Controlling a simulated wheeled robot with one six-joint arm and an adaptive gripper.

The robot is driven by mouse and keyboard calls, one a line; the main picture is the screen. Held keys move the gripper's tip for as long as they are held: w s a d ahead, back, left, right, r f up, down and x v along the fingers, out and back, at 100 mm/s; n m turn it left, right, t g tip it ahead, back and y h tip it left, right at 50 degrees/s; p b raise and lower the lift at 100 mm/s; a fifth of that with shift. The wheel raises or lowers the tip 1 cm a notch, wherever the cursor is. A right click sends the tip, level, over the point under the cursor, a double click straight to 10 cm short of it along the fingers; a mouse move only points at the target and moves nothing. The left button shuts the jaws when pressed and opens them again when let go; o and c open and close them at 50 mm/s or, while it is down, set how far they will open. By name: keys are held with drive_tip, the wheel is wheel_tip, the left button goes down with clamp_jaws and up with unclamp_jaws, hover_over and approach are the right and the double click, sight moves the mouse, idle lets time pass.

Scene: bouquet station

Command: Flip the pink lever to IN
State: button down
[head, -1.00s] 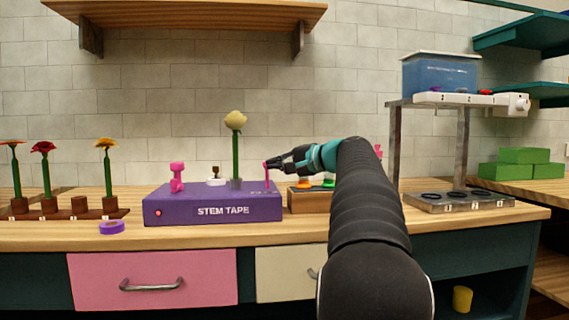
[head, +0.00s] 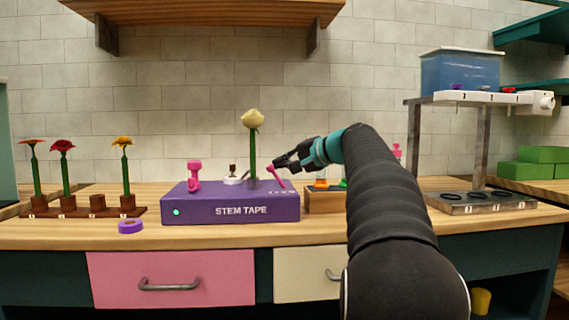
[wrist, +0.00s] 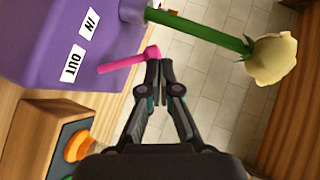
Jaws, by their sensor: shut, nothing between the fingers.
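The pink lever (head: 277,178) stands on the right end of the purple STEM TAPE box (head: 180,205). Its top leans left in the head view. In the wrist view the lever (wrist: 122,63) slants, with its knob nearer the IN side than its base. The IN label (wrist: 90,23) and OUT label (wrist: 73,64) are on the box top. My gripper (head: 278,164) is shut and empty, just right of the knob. In the wrist view its fingertips (wrist: 159,63) are right at the knob; contact is hard to tell. A small light (head: 176,212) on the box front is green.
A pale flower (head: 252,140) stands upright on the box, left of the lever. A pink knobbed piece (head: 194,174) is on the box's left. A wooden block with coloured buttons (head: 322,201) is right of the box. Purple tape (head: 130,226) lies on the counter.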

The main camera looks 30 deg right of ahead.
drive_tip(key=s+d+r, duration=0.3)
drive_tip(key=s+r, duration=0.3)
drive_tip(key=s, duration=0.5)
drive_tip(key=shift+s+r+p, duration=0.3)
drive_tip(key=shift+s+r, duration=0.05)
drive_tip(key=shift+s, duration=0.05)
